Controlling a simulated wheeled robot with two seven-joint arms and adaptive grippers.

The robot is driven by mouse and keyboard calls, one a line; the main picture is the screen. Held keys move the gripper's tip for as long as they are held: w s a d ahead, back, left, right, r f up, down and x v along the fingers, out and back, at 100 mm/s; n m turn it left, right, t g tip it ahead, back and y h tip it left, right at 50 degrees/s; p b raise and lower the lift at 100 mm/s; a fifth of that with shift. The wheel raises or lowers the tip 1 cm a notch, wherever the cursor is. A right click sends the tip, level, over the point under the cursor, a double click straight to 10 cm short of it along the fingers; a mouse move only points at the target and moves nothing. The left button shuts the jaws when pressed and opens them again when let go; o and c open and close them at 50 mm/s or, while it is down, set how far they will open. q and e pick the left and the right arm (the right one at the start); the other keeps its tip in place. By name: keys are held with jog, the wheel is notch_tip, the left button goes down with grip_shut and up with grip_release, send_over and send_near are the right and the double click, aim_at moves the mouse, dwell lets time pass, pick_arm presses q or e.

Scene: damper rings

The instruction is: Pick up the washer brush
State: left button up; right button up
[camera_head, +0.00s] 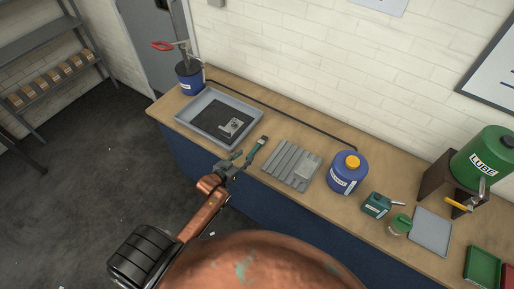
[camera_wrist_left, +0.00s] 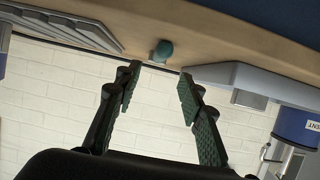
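The washer brush (camera_head: 257,146) lies on the wooden bench, between the grey tray and the ribbed grey rack. It has a green handle and a pale head pointing toward the wall. My left gripper (camera_head: 239,160) is at the bench's front edge, close to the handle end. In the left wrist view my left gripper (camera_wrist_left: 159,88) is open, with its two green-padded fingers apart and nothing between them. The rounded green end of the brush (camera_wrist_left: 164,49) shows beyond the fingertips, in line with the gap. My right gripper is not in view.
The grey tray (camera_head: 183,113) holds a metal part (camera_head: 233,127). The ribbed rack (camera_head: 283,160) lies right of the brush. A blue bucket (camera_head: 188,82) stands at the left end.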

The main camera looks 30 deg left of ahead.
aim_at(252, 152)
pick_arm(q)
jog(key=x, duration=0.6)
jog(key=shift+w+d+f, duration=0.15)
jog(key=shift+f, duration=0.25)
jog(key=shift+c, duration=0.6)
grip_shut()
